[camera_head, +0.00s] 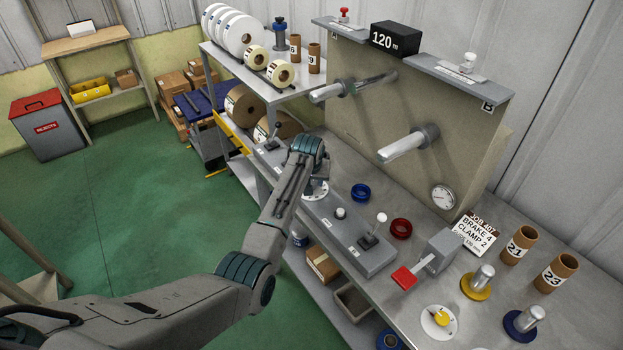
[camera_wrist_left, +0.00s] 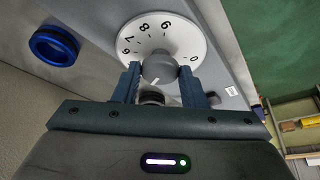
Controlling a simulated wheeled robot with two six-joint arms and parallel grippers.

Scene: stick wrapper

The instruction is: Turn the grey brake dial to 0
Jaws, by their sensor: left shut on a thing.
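The grey brake dial (camera_wrist_left: 160,66) shows in the left wrist view as a round knob on a white numbered disc (camera_wrist_left: 178,34). The 0 on the disc is at the right; other numbers run along its upper and left edge. A pale mark on the knob seems to face down, away from the 0, but it is small. My left gripper (camera_wrist_left: 159,76) is shut on the knob, one finger on each side. In the head view my left wrist hides the knob, and only part of the white disc (camera_head: 316,190) shows. My right gripper is not in view.
A blue ring (camera_head: 360,192) and a red ring (camera_head: 400,228) lie near the dial. The grey control box (camera_head: 352,240) carries a white-knobbed lever (camera_head: 374,230). Two metal spindles (camera_head: 408,144) stick out above the bench. A job card (camera_head: 480,235) reads BRAKE 4, CLAMP 2.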

